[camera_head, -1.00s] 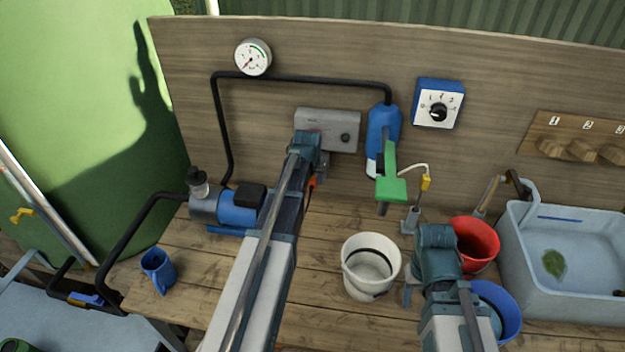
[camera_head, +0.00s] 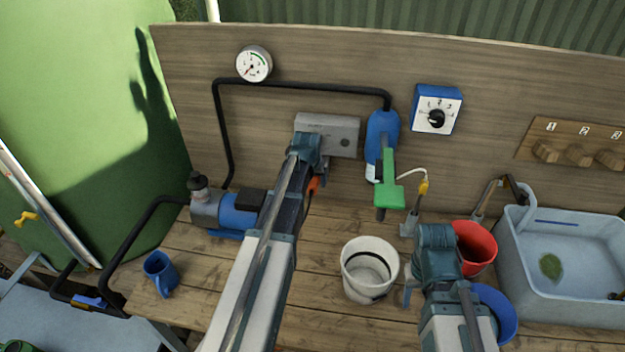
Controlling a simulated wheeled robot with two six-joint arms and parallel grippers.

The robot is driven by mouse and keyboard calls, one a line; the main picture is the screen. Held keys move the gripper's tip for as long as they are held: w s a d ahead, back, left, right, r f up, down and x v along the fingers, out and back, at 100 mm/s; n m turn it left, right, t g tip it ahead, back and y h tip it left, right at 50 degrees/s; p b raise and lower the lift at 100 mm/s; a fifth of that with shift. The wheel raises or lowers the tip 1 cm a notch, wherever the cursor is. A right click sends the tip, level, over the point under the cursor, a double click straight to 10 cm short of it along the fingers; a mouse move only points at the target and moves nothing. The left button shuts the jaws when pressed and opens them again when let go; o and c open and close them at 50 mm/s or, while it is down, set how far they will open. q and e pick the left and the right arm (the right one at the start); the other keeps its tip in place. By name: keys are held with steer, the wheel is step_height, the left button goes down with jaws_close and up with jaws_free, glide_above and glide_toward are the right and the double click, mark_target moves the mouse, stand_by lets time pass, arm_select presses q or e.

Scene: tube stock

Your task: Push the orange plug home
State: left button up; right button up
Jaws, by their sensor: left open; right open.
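An orange piece (camera_head: 314,185), which looks like the orange plug, shows just right of my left forearm, below the grey box (camera_head: 343,133) on the back board. The arm covers part of it, so I cannot tell how it sits or whether it is in a socket. My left gripper (camera_head: 322,165) is open in front of the box's lower left part. Its fingers are mostly hidden behind its wrist, above the orange piece; I cannot tell whether they touch. My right gripper (camera_head: 409,292) is open and low over the bench, between the white bucket (camera_head: 355,247) and the blue bowl (camera_head: 508,310).
A blue pump (camera_head: 238,210) stands left of my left arm. A blue and green nozzle (camera_head: 388,190) hangs right of the box. A red bucket (camera_head: 477,240) and a sink (camera_head: 515,270) are at right. The bench between pump and mug is bare.

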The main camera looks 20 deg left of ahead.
arm_select(q)
steer(key=p+v, duration=1)
steer(key=v, duration=0.1)
steer(key=shift+r, duration=0.3)
steer(key=shift+s, duration=0.1)
